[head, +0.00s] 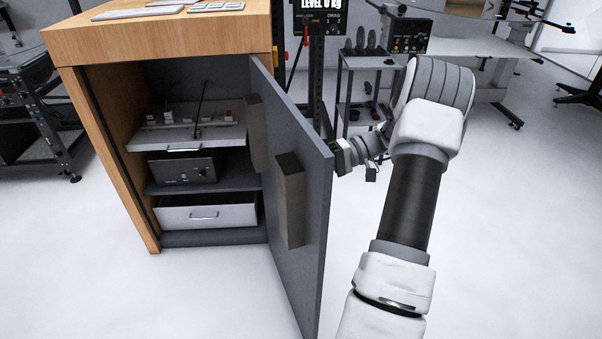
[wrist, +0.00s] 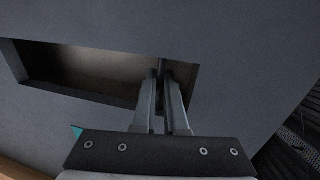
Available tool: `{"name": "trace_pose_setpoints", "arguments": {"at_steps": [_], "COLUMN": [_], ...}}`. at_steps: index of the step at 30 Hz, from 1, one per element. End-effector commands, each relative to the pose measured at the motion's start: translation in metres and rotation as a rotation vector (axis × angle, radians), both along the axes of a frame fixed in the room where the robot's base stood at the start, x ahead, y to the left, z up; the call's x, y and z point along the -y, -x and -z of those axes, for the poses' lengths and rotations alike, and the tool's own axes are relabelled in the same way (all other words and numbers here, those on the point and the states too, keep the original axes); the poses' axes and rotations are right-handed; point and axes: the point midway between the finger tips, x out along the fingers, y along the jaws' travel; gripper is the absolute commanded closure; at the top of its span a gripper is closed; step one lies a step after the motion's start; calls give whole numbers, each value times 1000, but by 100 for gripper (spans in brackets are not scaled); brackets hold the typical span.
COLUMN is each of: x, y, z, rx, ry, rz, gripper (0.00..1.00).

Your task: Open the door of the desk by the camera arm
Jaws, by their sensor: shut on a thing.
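The wooden desk (head: 92,117) stands at the left in the head view. Its grey door (head: 310,223) is swung wide open toward me, so the shelves inside show. My gripper (head: 338,158) is at the outer side of the door, near its free edge; the door hides its fingertips in the head view. In the wrist view the door's outer face (wrist: 225,62) fills most of the picture, with a recessed handle opening (wrist: 95,72) in it. My gripper (wrist: 162,80) is shut with its fingertips at the right end of this recess, on the handle part there.
Inside the desk are a shelf with small switches (head: 195,133), a dark box unit (head: 183,167) and a white drawer (head: 207,212). A black cart (head: 375,62) stands behind my arm. The floor in front of the door is clear.

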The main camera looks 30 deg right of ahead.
Motion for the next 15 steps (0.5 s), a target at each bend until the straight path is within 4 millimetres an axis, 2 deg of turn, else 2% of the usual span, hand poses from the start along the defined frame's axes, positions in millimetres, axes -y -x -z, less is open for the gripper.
{"name": "trace_pose_setpoints", "arguments": {"at_steps": [7, 8, 9, 15], "x": [0, 0, 0, 0], "y": [-1, -1, -1, -1], "z": [-2, -2, -2, -1], "rx": [5, 5, 5, 2], "ry": [0, 0, 0, 0], "rz": [2, 2, 2, 1], "gripper": [100, 87, 79, 79]}}
